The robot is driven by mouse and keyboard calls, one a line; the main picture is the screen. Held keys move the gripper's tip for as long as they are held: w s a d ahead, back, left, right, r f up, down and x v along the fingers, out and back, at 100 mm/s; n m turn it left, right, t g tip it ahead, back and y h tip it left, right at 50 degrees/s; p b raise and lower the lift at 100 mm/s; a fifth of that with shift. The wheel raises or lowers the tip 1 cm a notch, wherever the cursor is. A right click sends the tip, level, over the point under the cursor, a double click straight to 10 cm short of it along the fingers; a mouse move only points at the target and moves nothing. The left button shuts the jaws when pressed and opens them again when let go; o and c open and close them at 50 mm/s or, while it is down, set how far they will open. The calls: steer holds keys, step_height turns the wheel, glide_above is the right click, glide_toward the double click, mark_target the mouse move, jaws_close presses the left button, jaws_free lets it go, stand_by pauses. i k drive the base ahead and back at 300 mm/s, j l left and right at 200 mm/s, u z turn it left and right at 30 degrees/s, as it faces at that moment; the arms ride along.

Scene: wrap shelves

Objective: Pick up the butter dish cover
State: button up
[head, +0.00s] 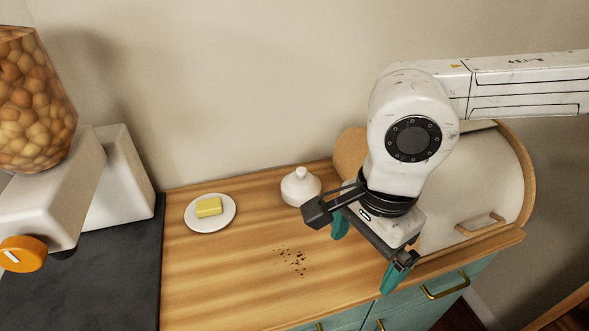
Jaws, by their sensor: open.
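The butter dish cover (300,188) is a white dome with a small knob on top. It stands upright on the wooden counter, near the wall. A white plate (193,221) with a yellow block of butter (208,207) lies to its left, apart from it. My gripper (364,258) is open and empty, with its teal fingers apart. It hangs to the right of and nearer than the cover, and the two appear apart. The cover is almost fully visible.
A white bread bin (478,185) with a wooden handle stands at the right, behind my arm. Dark crumbs (291,262) lie on the wooden counter (220,285). A dispenser of round nuts (35,105) stands on a dark slab (110,285) at the left. The counter's middle is otherwise clear.

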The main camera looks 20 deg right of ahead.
mark_target(299, 187)
steer(key=i, duration=1)
